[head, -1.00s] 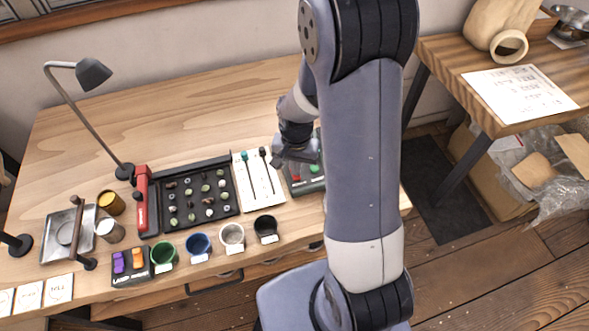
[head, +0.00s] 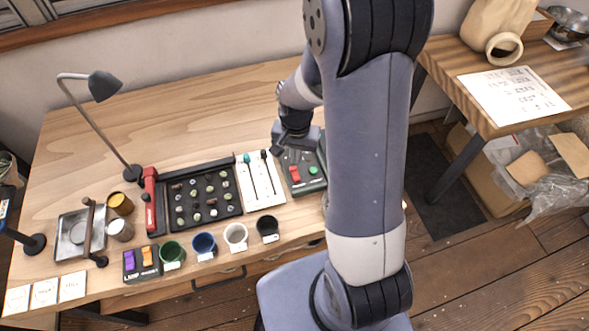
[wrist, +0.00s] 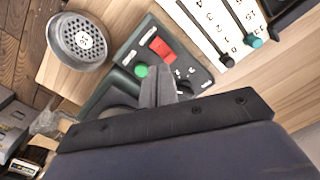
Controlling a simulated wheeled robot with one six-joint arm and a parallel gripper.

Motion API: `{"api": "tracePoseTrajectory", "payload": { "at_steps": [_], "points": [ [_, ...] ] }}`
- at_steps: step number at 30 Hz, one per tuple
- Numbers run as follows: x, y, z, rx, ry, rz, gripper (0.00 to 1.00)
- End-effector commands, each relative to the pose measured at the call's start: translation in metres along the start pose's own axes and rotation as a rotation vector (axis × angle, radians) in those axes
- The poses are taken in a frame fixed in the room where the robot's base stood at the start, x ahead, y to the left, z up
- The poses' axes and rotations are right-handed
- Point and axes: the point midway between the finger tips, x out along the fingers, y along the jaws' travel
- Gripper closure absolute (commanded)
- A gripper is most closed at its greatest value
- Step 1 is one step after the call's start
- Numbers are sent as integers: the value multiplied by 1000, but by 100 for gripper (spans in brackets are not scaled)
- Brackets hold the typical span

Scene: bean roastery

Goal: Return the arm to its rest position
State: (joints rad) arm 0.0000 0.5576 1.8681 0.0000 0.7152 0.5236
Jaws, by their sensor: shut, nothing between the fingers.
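My arm rises in front of the wooden workbench in the head view, with the elbow at the top and the forearm reaching down over the bench. My gripper (head: 284,143) hangs above the bench near the switch box, with nothing in it. In the wrist view my gripper (wrist: 157,88) has its fingers together over the dark green switch box (wrist: 189,64). The box has a red rocker and a green button. In the head view the switch box (head: 309,182) is partly hidden by my arm.
A white slider panel (head: 268,187) and a black bean tray (head: 206,197) lie left of the box. Several cups line the front, including a black one (head: 268,228). A lamp (head: 103,85) stands at the back left. A round perforated metal dish (wrist: 78,42) sits beside the box.

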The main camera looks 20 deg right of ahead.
Motion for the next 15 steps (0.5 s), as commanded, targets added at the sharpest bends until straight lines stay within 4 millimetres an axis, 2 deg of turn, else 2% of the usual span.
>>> {"api": "tracePoseTrajectory", "payload": {
  "at_steps": [8, 15],
  "points": [
    [3, 0, 0, 0, -1, 0, 100],
    [19, 0, 0, 0, -2, 1, 100]
  ]
}}
